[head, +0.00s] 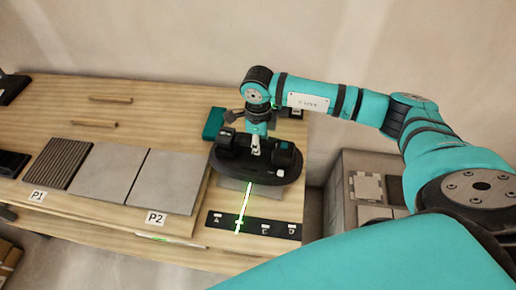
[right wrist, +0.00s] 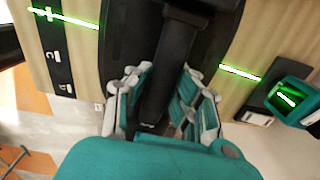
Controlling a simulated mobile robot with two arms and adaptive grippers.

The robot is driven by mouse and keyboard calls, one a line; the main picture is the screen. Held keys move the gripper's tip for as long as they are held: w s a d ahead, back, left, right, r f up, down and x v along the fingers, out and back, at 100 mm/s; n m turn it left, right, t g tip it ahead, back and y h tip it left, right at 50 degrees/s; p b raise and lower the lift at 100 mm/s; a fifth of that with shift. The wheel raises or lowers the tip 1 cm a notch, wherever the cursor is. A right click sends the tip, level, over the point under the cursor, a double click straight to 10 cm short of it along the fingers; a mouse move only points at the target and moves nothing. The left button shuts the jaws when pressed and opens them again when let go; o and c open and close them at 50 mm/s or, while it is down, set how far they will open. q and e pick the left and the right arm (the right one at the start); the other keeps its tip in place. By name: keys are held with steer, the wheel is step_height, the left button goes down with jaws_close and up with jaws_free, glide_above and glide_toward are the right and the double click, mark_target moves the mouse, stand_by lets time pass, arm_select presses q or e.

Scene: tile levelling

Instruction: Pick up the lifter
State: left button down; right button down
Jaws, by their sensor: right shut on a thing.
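The lifter (head: 228,168) is a black oval plate with a raised handle and dark blocks on top, at the right end of the bench. My right gripper (head: 256,146) comes down on it from above. In the right wrist view, the right gripper (right wrist: 162,102) has its teal and grey fingers on both sides of the lifter's black handle bar (right wrist: 172,65), shut on it. The lifter's dark body (right wrist: 122,35) lies below. A grey tile (head: 236,186) shows partly under its front edge; whether they touch cannot be told. My left gripper is not in view.
Grey tiles (head: 168,181) and a ribbed tile (head: 58,163) lie left on the wooden bench (head: 165,108). A black strip marked A, C, D (head: 262,228) lies in front, crossed by a green laser line (head: 243,208). A grey crate (head: 345,205) stands right.

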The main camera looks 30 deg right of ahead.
steer(key=shift+w+r, duration=0.15)
steer(key=shift+r, duration=0.35)
steer(key=s+a+r+b, duration=0.1)
steer(key=s+a+b, duration=0.15)
steer(key=s, duration=0.55)
steer(key=s+a+r+b, duration=0.1)
steer(key=s+a+b, duration=0.15)
steer(key=s, duration=0.45)
steer(key=r+p, duration=0.1)
steer(key=r, duration=0.1)
steer(key=r+p, duration=0.2)
steer(key=r, duration=0.1)
steer(key=shift+s+a+r, duration=0.1)
steer(key=shift+s+r, duration=0.1)
steer(key=shift+r, duration=0.1)
steer(key=shift+w, duration=0.1)
